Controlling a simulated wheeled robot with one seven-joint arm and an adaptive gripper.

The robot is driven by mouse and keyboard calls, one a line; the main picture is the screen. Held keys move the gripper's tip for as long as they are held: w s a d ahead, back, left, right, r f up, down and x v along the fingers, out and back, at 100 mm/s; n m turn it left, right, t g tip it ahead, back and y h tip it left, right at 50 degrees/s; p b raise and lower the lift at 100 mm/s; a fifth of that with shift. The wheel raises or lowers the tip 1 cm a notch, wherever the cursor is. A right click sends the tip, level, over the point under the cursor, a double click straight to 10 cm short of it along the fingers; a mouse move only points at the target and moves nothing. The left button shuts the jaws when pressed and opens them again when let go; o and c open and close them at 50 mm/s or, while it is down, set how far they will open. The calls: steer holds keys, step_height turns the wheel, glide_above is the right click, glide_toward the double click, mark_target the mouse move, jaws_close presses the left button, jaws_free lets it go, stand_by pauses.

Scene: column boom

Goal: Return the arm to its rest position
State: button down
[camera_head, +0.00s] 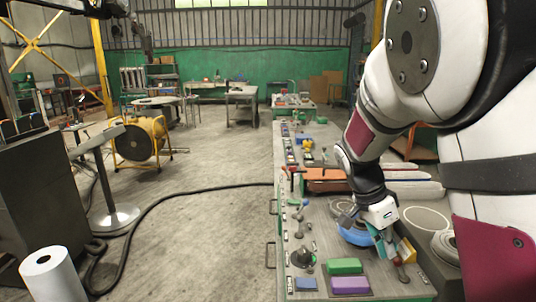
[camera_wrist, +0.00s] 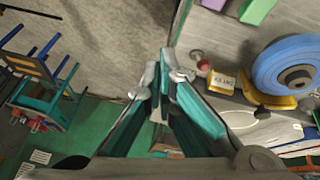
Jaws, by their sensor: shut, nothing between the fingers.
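My arm reaches down from the upper right of the head view over the workbench (camera_head: 330,295). My gripper (camera_head: 386,246) hangs low above the bench top and is partly hidden by its own wrist. In the wrist view my gripper (camera_wrist: 163,75) has its teal-lined fingers drawn together at the tips, with nothing held. A blue round disc (camera_head: 353,236) lies beside and behind the gripper in the head view. The disc also shows at the right of the wrist view (camera_wrist: 275,68), apart from the fingers.
A green block (camera_head: 344,266) and a purple block (camera_head: 350,285) lie near the bench front. A lever with a round base (camera_head: 303,257) stands at the bench's left side.

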steer(key=s+a+r+n+t+y, duration=0.2)
steer(key=s+r+n, duration=0.4)
steer(key=s, duration=0.4)
steer(key=s+a+r+n+t+y, duration=0.3)
steer(key=s+a+r+n+t, duration=0.1)
steer(key=s+n, duration=0.5)
steer(key=shift+s+a+r+b, duration=0.45)
steer(key=shift+s+a+r, duration=0.4)
steer(key=shift+a+r, duration=0.05)
